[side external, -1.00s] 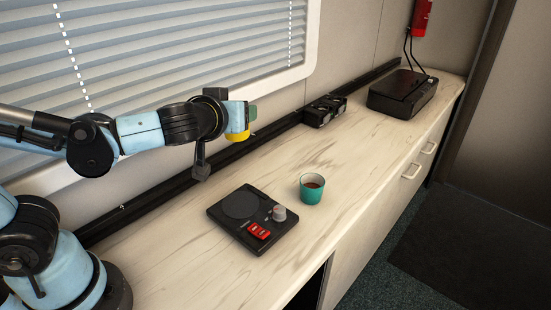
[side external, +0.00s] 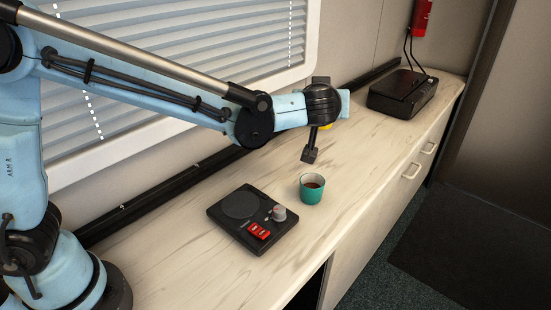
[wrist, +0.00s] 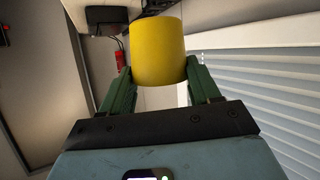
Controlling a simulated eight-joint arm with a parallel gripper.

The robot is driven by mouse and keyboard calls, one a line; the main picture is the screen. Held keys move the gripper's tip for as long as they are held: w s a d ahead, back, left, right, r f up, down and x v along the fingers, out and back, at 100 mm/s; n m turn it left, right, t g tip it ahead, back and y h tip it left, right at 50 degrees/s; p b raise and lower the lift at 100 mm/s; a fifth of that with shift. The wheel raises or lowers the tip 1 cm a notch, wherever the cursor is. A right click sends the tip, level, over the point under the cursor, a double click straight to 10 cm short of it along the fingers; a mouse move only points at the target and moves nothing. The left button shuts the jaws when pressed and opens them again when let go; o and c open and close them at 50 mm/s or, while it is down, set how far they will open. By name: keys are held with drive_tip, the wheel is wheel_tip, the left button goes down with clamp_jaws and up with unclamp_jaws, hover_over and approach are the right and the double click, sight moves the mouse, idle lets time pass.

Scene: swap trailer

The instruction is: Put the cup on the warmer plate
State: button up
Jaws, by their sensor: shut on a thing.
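My gripper (wrist: 158,80) is shut on a yellow cylinder (wrist: 158,50), which sits between its two green fingers in the wrist view. In the side external view, only a bit of the yellow cylinder (side external: 327,127) shows past my wrist, and the fingers are hidden. The teal cup (side external: 311,194) stands upright on the counter with brown contents, apart from my gripper, which is above and beyond it. The round warmer plate (side external: 240,204) is on top of a black unit left of the cup, and nothing stands on it.
The black unit has a grey knob (side external: 279,212) and a red switch (side external: 258,231). A black box (side external: 402,94) with cables stands at the counter's far end. A black rail (side external: 160,193) runs along the wall by the window blinds (side external: 190,45). The counter (side external: 375,165) right of the cup is clear.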

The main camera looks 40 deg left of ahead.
drive_tip(key=w+d+f, duration=0.7)
hover_over(338, 163)
wheel_tip(338, 163, down, 7)
drive_tip(key=shift+w+f, duration=0.1)
drive_tip(key=shift+f, duration=1.95)
drive_tip(key=shift+f, duration=0.2)
drive_tip(key=o, duration=1.1)
drive_tip(key=shift+o, duration=0.2)
drive_tip(key=shift+r, duration=0.1)
